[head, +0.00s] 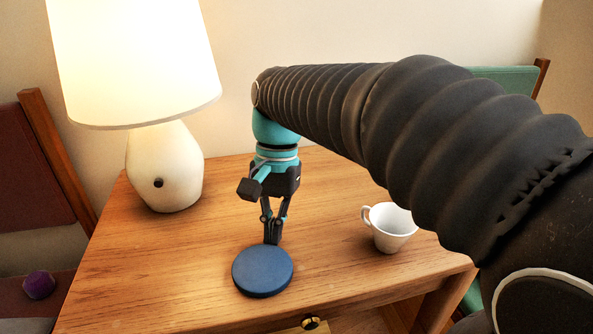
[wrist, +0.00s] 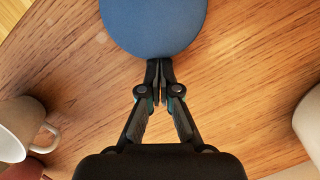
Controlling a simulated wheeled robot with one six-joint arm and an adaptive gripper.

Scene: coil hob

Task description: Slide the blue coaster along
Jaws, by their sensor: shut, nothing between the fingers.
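The blue coaster (head: 262,271) is a flat round disc lying on the wooden table near its front edge in the head view. It also shows at the top of the wrist view (wrist: 154,22), partly cut off by the frame. My gripper (head: 273,238) points down at the coaster's far edge, with its fingers together and nothing between them. In the wrist view its fingertips (wrist: 160,66) are at the coaster's rim; I cannot tell whether they touch it.
A lamp (head: 165,168) with a white shade stands on the table (head: 190,245) at the left. A white cup (head: 391,229) stands to the right of the coaster. Bare wood lies between coaster and cup. A purple ball (head: 39,285) rests on the chair seat at left.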

